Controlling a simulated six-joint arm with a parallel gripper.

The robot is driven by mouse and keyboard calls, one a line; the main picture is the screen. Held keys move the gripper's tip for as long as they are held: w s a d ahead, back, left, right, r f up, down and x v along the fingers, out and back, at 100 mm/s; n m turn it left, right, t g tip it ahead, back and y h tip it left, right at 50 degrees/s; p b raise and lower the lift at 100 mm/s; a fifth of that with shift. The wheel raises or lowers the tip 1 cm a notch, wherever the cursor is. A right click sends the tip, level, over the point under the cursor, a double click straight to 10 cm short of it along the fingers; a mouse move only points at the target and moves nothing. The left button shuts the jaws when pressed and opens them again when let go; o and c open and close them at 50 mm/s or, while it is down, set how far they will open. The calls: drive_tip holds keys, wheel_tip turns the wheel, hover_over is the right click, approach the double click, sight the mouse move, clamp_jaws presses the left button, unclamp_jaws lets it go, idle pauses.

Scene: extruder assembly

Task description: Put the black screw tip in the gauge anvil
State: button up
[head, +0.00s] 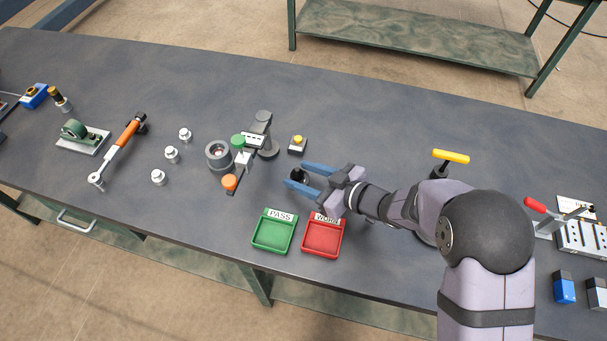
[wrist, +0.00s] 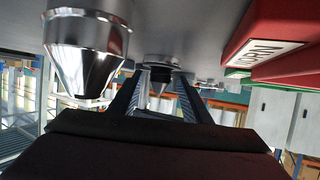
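The black screw tip (head: 297,175) stands on the table between the blue fingers of my gripper (head: 296,174), seen in the head view. In the wrist view a small cone with a dark band (wrist: 160,76) shows between the fingertips (wrist: 160,84), with its wide base on the table. The fingers look spread around it; contact is not clear. The gauge (head: 257,140) stands to the left, with a dark post, a small display, and green and orange parts. Its anvil is hard to make out from here.
Green PASS (head: 273,232) and red WORN (head: 322,236) trays lie in front of my gripper. A grey ring-shaped part (head: 218,154) and several silver tips (head: 172,154) stand left. A large shiny tip (wrist: 86,50) is close in the wrist view.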

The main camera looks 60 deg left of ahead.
drive_tip(key=shift+r, duration=0.25)
drive_tip(key=b+v, duration=0.1)
drive_tip(key=v, duration=1.1)
